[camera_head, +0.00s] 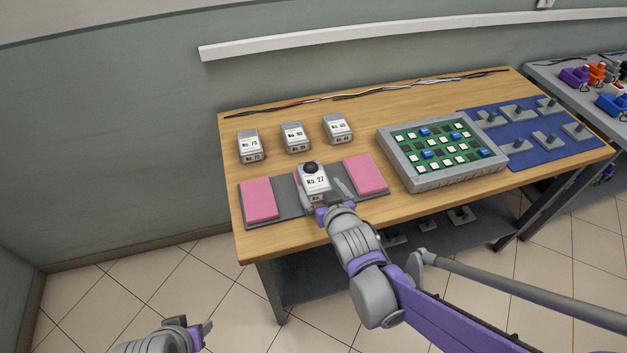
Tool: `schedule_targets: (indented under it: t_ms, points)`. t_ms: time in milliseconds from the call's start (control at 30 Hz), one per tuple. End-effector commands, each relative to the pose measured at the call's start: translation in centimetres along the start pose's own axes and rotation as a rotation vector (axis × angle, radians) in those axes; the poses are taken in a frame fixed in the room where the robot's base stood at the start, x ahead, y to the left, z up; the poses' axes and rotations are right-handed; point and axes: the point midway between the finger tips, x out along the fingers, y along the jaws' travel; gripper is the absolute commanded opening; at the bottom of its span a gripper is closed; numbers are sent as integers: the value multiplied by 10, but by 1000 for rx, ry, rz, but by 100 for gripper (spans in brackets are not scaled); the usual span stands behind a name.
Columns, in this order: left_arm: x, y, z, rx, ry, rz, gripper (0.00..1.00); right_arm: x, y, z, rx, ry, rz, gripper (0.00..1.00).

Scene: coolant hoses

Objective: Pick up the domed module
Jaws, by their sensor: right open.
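The domed module (316,182) is a small grey block with a white label reading No. 27 and a black dome on top. It sits in the middle of a dark grey mat (290,207), between two pink pads. My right gripper (323,193) is open at the module's near side, with one finger to its left and one to its right. Whether the fingers touch it cannot be told. My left gripper (207,335) is low at the bottom left, over the floor and away from the table; its jaws are not clear.
Pink pads (258,199) and (365,175) flank the module closely. Three labelled grey modules (295,137) stand behind it. A grey tray with a green board (411,180) is to the right, then a blue mat (485,145) with grey parts. Cables lie along the back edge.

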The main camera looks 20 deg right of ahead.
Motion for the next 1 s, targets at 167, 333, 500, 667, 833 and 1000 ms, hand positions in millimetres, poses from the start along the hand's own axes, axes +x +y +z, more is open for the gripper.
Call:
schedule_targets:
  t_ms: [167, 333, 500, 667, 833, 1000]
  points:
    - [3, 0, 2, 0, -1, 0, 50, 15, 0, 0, 0, 0, 0, 100]
    - [5, 0, 3, 0, -2, 0, 50, 33, 1, -1, -1, -1, 1, 100]
    - [8, 0, 4, 0, -3, 0, 50, 58, 1, -3, 0, -1, 1, 100]
    - [9, 0, 5, 0, -3, 0, 50, 67, 1, -3, -1, -1, 0, 100]
    - [9, 0, 5, 0, -3, 0, 50, 67, 1, -3, -1, -1, 0, 100]
    - [9, 0, 5, 0, -3, 0, 50, 67, 1, -3, -1, -1, 0, 73]
